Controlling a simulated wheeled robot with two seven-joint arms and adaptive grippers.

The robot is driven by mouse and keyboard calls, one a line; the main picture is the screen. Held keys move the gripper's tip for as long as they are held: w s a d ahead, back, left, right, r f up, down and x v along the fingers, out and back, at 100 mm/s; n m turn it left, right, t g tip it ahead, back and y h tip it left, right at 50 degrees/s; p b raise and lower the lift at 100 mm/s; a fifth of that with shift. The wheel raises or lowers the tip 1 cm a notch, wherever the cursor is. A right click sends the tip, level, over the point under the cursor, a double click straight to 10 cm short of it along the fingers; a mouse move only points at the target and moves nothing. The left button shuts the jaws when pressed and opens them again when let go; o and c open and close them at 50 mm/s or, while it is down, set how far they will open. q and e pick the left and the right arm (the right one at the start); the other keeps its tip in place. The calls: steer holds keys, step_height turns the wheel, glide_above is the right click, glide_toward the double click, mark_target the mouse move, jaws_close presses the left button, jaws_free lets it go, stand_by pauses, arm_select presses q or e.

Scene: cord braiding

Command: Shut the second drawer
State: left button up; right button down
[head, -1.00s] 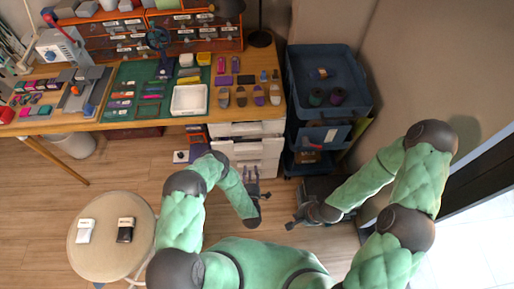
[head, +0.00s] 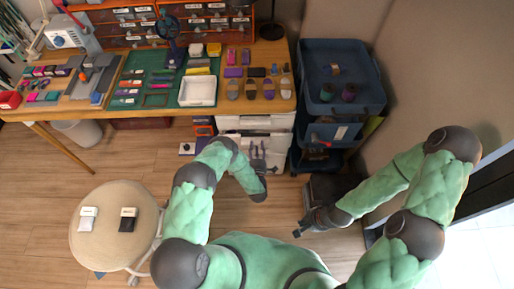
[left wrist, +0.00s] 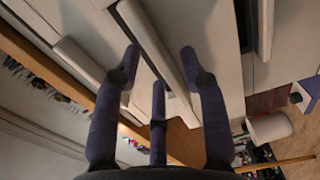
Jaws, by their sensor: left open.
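The white drawer unit (head: 276,124) stands under the right end of the workbench. Its stacked fronts with long handles fill much of the left wrist view (left wrist: 85,65). My left gripper (head: 258,152) is at the lower fronts in the head view and hides part of them. In the left wrist view my left gripper (left wrist: 160,65) has its fingers spread, with nothing between them, close to a pale handle bar (left wrist: 155,45). I cannot tell whether they touch it, or how far the second drawer stands out. My right gripper (head: 305,224) is low on the right, away from the drawers; its fingers are too small to read.
A dark blue trolley (head: 318,105) stands right of the drawers. The workbench (head: 112,104) holds a white tray (head: 197,91) and many small items. A round stool (head: 105,242) with two small items stands at lower left. The floor (head: 130,160) left of the drawers is mostly clear.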

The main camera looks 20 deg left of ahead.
mark_target(257, 140)
arm_select(q)
steer(key=shift+w, duration=0.2)
jaws_close()
steer(key=b+x, duration=0.2)
steer(key=x, duration=0.1)
steer(key=shift+w+a+f, duration=0.1)
steer(key=shift+w+a, duration=0.1)
steer(key=shift+w, duration=0.35)
steer(key=shift+w+a+r, duration=0.1)
steer(key=shift+r, duration=0.15)
steer(key=shift+c, duration=1.3)
jaws_free()
steer(key=shift+o, duration=1.3)
steer(key=shift+w+f, duration=0.1)
steer(key=shift+f, duration=0.05)
